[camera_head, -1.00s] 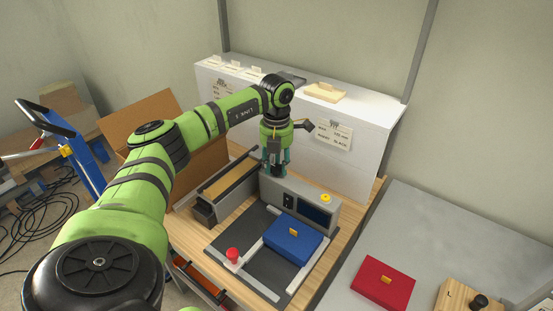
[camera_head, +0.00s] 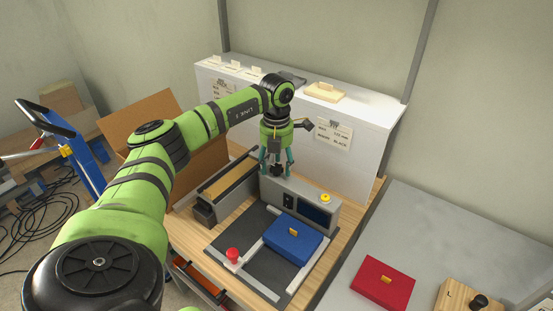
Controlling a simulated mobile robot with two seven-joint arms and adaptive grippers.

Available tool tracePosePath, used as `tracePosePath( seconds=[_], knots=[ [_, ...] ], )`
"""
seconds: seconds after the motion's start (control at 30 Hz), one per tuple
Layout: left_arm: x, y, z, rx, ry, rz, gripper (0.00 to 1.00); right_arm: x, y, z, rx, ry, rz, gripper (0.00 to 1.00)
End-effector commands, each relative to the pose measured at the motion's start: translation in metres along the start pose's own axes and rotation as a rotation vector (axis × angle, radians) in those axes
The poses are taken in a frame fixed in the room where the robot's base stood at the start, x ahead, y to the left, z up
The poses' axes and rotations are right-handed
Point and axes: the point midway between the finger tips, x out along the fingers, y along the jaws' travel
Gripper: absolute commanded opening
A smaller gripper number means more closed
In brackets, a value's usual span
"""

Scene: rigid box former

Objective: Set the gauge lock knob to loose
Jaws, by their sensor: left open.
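My left gripper (camera_head: 277,172) points down at the left end of the grey console (camera_head: 321,199) on the wooden bench. Its teal fingers are open and spread around a small dark part (camera_head: 277,170) there. That part could be the gauge lock knob, but it is too small and too covered to tell its setting or whether the fingers touch it. A red knob (camera_head: 233,255) stands at the front left of the dark bed, far from the gripper. My right gripper is not in view.
A blue box (camera_head: 293,239) sits on the bed beside pale rails. The console has a dark screen and a yellow button (camera_head: 325,198). A white cabinet (camera_head: 365,150) stands close behind the gripper. A red box (camera_head: 383,282) lies on the grey table at right.

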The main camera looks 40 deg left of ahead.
Motion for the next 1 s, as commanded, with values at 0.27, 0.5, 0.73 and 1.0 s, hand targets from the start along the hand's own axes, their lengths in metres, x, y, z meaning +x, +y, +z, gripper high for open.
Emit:
tracePosePath(
  seconds=[0.27, 0.5, 0.73, 1.0],
  knots=[
    [-0.044, 0.000, 0.001, 0.000, -0.006, -0.002, 0.60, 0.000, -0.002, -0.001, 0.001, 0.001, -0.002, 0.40],
    [-0.094, -0.001, 0.001, 0.000, -0.006, -0.002, 0.60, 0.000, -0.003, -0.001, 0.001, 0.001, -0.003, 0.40],
    [-0.117, 0.000, 0.000, 0.000, -0.002, -0.001, 0.60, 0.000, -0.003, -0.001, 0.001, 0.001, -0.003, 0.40],
    [-0.119, 0.000, 0.000, 0.000, 0.000, 0.000, 0.60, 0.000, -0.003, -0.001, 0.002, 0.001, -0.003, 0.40]
  ],
)
